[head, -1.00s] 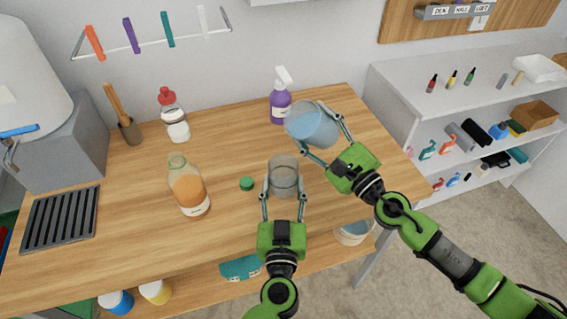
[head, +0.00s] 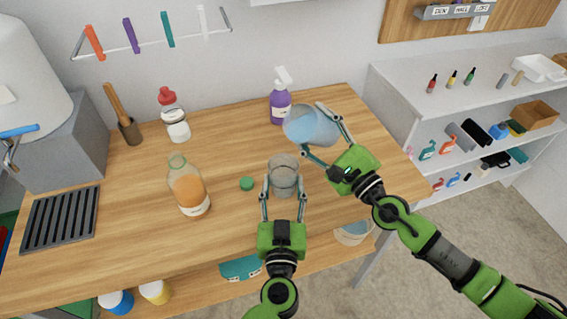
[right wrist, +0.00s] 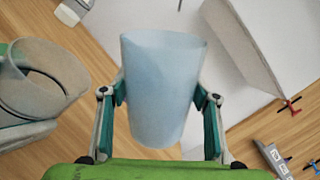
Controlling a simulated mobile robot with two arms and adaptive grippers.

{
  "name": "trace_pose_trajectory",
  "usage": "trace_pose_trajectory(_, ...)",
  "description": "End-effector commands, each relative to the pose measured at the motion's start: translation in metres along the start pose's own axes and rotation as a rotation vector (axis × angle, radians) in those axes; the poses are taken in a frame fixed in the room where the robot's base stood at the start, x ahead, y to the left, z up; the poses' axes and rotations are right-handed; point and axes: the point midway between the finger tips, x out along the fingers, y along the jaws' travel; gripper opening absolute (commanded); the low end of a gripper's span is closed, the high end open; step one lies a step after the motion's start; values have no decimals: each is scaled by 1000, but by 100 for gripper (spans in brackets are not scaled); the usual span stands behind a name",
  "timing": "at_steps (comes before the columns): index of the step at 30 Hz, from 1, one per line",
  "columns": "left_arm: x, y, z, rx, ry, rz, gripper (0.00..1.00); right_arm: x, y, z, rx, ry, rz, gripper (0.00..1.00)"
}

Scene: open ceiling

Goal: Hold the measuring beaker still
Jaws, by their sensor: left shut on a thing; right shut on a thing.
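A clear, empty-looking measuring beaker (head: 284,174) stands upright on the wooden table. My left gripper (head: 283,188) is shut on it, one finger on each side. My right gripper (head: 322,133) is shut on a translucent cup with blue contents (head: 308,126), held tilted to the left above the table, behind and right of the beaker. In the right wrist view the blue cup (right wrist: 162,90) sits between the fingers, and the clear beaker (right wrist: 45,85) shows at the left edge. No stream between cup and beaker is visible.
A green cap (head: 247,184) lies left of the beaker. An orange-filled bottle (head: 188,190) stands farther left. A purple spray bottle (head: 281,103) stands close behind the blue cup. The table's front edge runs beneath my left arm.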

Motion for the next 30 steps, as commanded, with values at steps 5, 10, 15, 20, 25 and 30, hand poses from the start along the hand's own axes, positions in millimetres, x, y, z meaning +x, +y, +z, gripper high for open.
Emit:
trace_pose_trajectory(5, 0, 0, 0, 0, 0, 0, 25, 0, 2, -2, -20, -7, -3, 19)
trace_pose_trajectory(10, 0, 0, 0, 0, 0, 0, 25, -1, 5, -4, -37, -13, -1, 19)
trace_pose_trajectory(15, 0, 0, 0, 0, 0, 0, 25, -1, 8, -7, -56, -15, -1, 19)
trace_pose_trajectory(20, 0, 0, 0, 0, 0, 0, 25, -2, 11, -10, -74, -19, -1, 19)
trace_pose_trajectory(25, 0, 0, 0, 0, 0, 0, 25, -2, 14, -13, -92, -24, -1, 19)
trace_pose_trajectory(30, 0, 0, 0, 0, 0, 0, 25, -3, 17, -15, -110, -29, -2, 19)
